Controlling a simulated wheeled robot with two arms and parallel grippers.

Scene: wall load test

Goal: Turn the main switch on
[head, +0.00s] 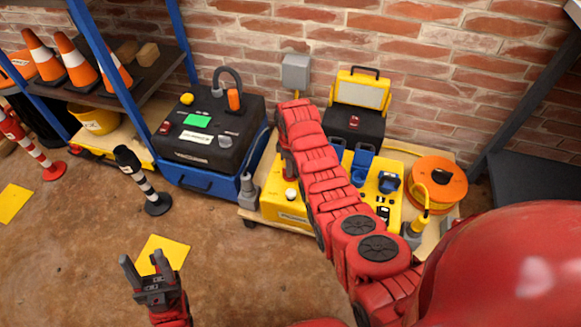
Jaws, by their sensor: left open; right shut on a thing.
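A yellow box unit (285,207) with a pale round knob (291,195) and blue sockets (362,165) stands on a low wooden platform. I cannot tell which part is the main switch. My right arm reaches across the unit and hides much of its middle. My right gripper (290,178) points down above the unit's left part, near the knob. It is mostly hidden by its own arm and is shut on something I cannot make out. My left gripper (146,266) is open and empty above the floor at the lower left.
A black-topped blue case (210,140) with a hose stands left of the platform (250,216). An orange cable reel (437,183) and a yellow work lamp (360,92) stand at right and back. A striped post (148,188) stands left.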

